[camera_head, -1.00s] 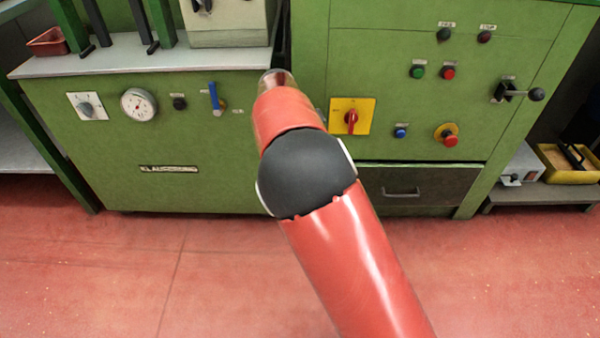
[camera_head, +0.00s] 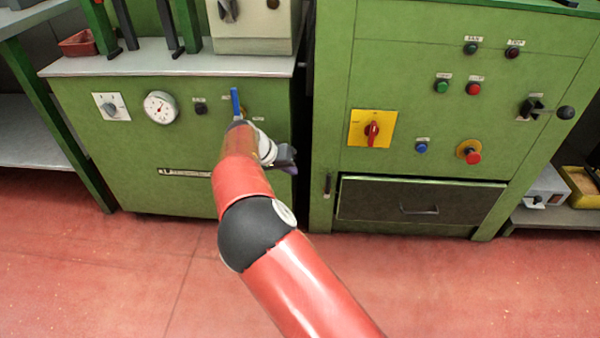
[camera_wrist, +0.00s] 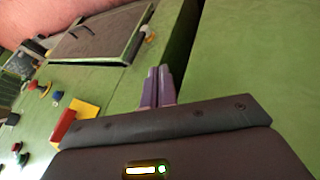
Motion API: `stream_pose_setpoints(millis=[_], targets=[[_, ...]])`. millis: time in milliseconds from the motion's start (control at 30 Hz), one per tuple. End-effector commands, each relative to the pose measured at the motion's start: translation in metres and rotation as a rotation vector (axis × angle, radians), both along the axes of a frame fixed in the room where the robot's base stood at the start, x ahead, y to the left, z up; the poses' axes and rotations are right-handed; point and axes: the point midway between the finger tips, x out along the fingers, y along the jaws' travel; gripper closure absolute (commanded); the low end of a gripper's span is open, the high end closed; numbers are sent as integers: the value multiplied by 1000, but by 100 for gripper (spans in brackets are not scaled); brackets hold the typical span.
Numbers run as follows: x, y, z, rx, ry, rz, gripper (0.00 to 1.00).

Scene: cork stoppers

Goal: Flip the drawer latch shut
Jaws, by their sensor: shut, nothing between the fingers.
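The drawer (camera_head: 375,200) has a dark front and a bar handle, low in the right green cabinet. The latch (camera_head: 327,184) is a small dark upright piece on the cabinet just left of the drawer. In the wrist view the drawer (camera_wrist: 98,40) lies at the upper left, with a small pale piece (camera_wrist: 150,37) by its corner; I cannot tell if that is part of the latch. My gripper (camera_head: 291,170) is left of the latch and apart from it, partly hidden by my arm. Its purple fingers (camera_wrist: 159,72) are together and empty in the wrist view.
A yellow plate with a red switch (camera_head: 372,128) and several buttons sit above the drawer. A blue lever (camera_head: 235,102) and a gauge (camera_head: 160,107) are on the left cabinet. A dark gap separates the cabinets. The red floor (camera_head: 130,270) in front is clear.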

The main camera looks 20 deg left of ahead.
Motion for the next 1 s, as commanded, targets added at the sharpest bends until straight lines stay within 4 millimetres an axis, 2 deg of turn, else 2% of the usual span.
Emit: stream_pose_setpoints(millis=[400,533,700,1000], targets=[[43,-32,-72,-3,0,-2,100],[48,-51,-68,0,-1,-2,100],[52,-65,-68,0,1,0,100],[53,-68,-68,0,-1,0,100]])
